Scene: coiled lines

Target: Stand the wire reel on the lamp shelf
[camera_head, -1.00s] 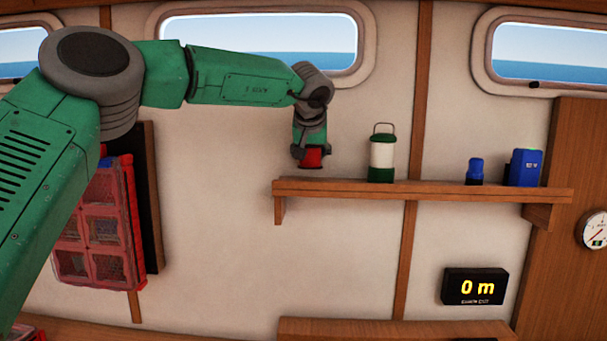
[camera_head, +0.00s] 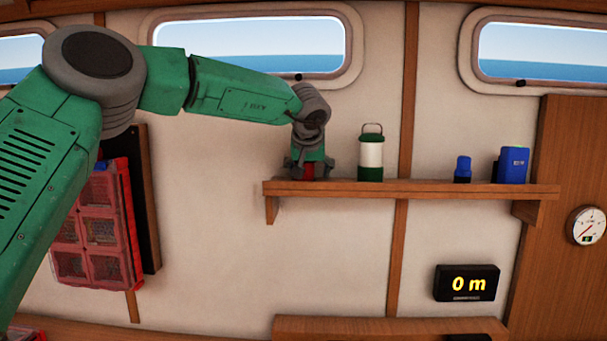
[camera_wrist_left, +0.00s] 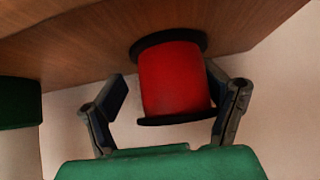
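The wire reel (camera_wrist_left: 175,80) is a red spool with black flanges. In the left wrist view its far flange meets the wooden shelf, so it stands on end there. In the head view the red reel (camera_head: 308,172) shows at the left end of the lamp shelf (camera_head: 420,190), partly hidden by my fingers. My left gripper (camera_head: 308,168) is above the shelf and around the reel. In the left wrist view its fingers (camera_wrist_left: 167,95) are spread, with a clear gap between the left finger and the reel. My right gripper is in neither view.
A green and white lantern (camera_head: 371,155) stands just right of the reel. A blue bottle (camera_head: 462,170) and a blue box (camera_head: 512,165) stand further right on the shelf. A red organizer (camera_head: 95,225) hangs on the wall at left. Shelf room is free between lantern and bottle.

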